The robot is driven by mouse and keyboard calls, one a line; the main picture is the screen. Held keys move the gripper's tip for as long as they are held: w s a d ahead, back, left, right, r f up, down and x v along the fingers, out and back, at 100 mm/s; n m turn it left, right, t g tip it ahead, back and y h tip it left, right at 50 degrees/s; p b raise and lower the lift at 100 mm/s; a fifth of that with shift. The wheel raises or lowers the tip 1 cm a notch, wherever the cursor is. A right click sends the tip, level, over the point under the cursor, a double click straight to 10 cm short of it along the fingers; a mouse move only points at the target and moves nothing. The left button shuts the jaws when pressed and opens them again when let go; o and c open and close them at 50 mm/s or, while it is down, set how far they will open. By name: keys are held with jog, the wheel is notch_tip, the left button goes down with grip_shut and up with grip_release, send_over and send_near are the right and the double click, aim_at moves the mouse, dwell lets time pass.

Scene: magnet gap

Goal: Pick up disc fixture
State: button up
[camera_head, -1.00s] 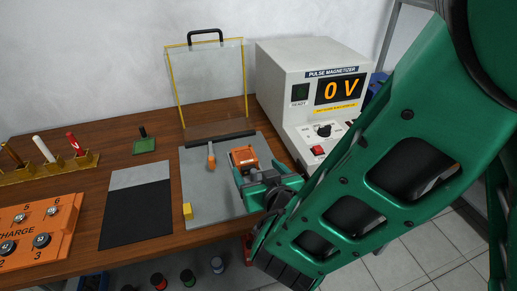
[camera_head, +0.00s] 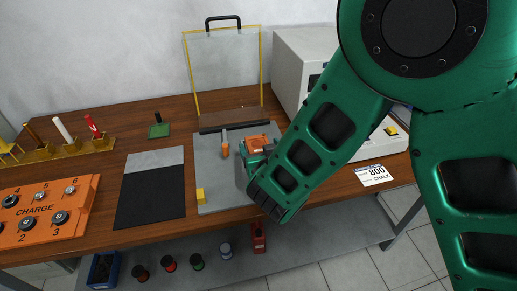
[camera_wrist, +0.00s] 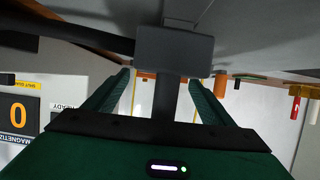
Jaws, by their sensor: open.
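An orange block-like part (camera_head: 262,138), which may be the disc fixture, sits on the grey plate (camera_head: 209,170) on the bench. My gripper (camera_head: 256,160) is low over the plate at this part's near side, and my arm hides much of it. In the wrist view, the two green fingers of my gripper (camera_wrist: 160,82) are apart. A dark post with a wider dark block (camera_wrist: 174,48) on its end shows between them, with space visible on both sides. I cannot tell whether it touches a finger. No disc is clearly visible.
A yellow-framed clear shield (camera_head: 224,70) stands behind the plate, and a small orange peg (camera_head: 225,149) stands on it. A yellow block (camera_head: 200,195) is at its front left. The magnetizer (camera_head: 300,60) is at right, mostly hidden. A black mat (camera_head: 150,200) lies left.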

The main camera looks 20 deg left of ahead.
jog(key=shift+w, duration=0.2)
jog(key=shift+a, duration=0.1)
jog(key=c, duration=1.6)
